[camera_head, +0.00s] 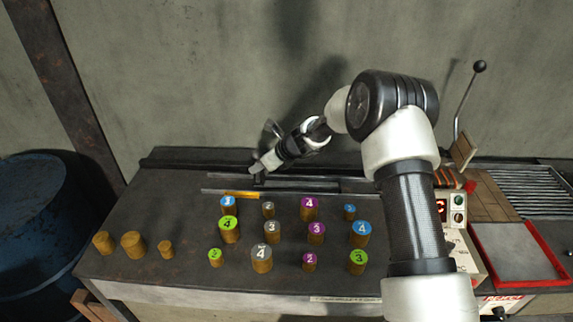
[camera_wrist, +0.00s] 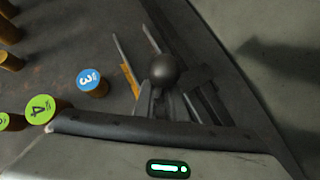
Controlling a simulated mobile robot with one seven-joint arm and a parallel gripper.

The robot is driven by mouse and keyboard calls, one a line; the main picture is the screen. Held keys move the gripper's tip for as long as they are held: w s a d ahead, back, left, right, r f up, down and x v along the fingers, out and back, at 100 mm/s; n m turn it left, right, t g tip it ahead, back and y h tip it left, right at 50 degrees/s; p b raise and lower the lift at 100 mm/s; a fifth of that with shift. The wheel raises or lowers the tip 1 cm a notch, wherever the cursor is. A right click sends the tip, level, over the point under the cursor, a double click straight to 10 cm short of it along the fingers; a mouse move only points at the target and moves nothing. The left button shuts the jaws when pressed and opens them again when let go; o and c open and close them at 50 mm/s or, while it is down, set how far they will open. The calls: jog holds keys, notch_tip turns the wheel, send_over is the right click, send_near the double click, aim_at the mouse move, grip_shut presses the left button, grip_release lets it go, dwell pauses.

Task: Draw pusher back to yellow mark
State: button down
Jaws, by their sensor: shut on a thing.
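The pusher shows as a dark round knob (camera_wrist: 163,68) in the wrist view, over a dark rail. My gripper (camera_head: 258,173) is shut on the pusher at the left part of the rail in the head view, and the fingers hide most of it there. The yellow mark (camera_head: 241,195) is a short strip along the rail's near edge, just below and left of my gripper. It also shows in the wrist view as a yellow strip (camera_wrist: 130,80) left of the knob. The exact gap between pusher and mark is hard to tell.
Several numbered cylinders stand in front of the rail, the nearest a blue-topped one (camera_head: 228,205). Plain brown billets (camera_head: 133,244) stand at left. At right are a control box (camera_head: 457,215), a lever (camera_head: 470,100) and a red-edged tray (camera_head: 515,252). A wall rises behind the table.

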jog(key=a+r+p, duration=0.1)
jog(key=a, duration=0.5)
jog(key=shift+w+a+r, duration=0.15)
jog(key=shift+w+a, duration=0.05)
jog(key=shift+w, duration=0.2)
jog(key=c, duration=1.8)
grip_release()
jog(key=shift+w+d, duration=0.1)
jog(key=shift+s, duration=0.25)
jog(key=b+v, duration=0.1)
jog(key=v, duration=1.6)
jog(key=shift+s, duration=0.15)
